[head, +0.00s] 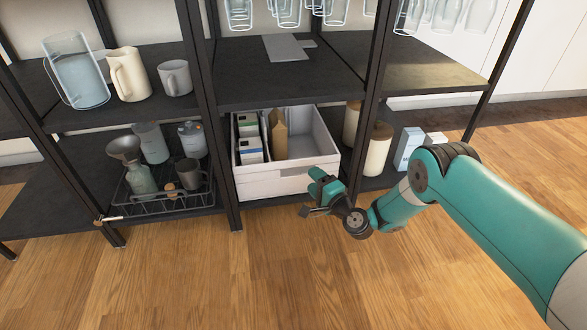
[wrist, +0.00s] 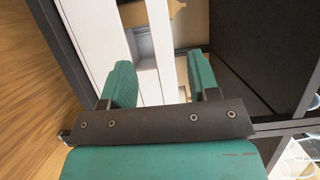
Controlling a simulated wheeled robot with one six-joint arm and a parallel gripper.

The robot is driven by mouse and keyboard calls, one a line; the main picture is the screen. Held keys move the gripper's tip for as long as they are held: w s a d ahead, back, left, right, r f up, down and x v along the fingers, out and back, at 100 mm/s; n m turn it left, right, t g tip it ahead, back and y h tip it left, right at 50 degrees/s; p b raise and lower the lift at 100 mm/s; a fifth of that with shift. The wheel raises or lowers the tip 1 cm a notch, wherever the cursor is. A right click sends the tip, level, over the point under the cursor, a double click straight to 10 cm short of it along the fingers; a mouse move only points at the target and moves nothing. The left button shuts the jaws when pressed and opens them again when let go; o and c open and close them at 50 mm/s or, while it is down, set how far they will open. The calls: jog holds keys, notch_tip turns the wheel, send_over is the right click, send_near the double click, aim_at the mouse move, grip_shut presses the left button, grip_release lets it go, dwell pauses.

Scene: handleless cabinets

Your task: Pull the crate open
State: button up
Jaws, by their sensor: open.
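The crate (head: 270,186) is a white open-topped box on the lower middle shelf. Its front wall, with a handle slot (head: 299,171) near the top right, faces the room. My gripper (head: 314,194) is in front of the right part of this wall, open and empty. In the wrist view my gripper's two green fingers (wrist: 160,80) are spread, with the white crate (wrist: 92,35) showing beyond and between them. I cannot tell whether a finger touches the crate.
Small boxes (head: 249,137) and a brown paper bag (head: 279,135) stand inside the crate. Dark shelf posts (head: 222,150) flank it. Canisters (head: 378,150) stand to the right and a wire rack (head: 170,203) to the left. The wooden floor (head: 240,285) in front is clear.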

aim_at(297, 165)
jog(key=b+x, duration=0.2)
jog(key=x, duration=0.3)
jog(key=b+x, duration=0.3)
jog(key=x, duration=0.2)
jog(key=shift+f+b, duration=0.2)
jog(key=shift+b, duration=0.1)
jog(key=shift+w+a+r, duration=0.2)
jog(key=shift+w+a, duration=0.1)
jog(key=shift+w, duration=0.1)
grip_shut()
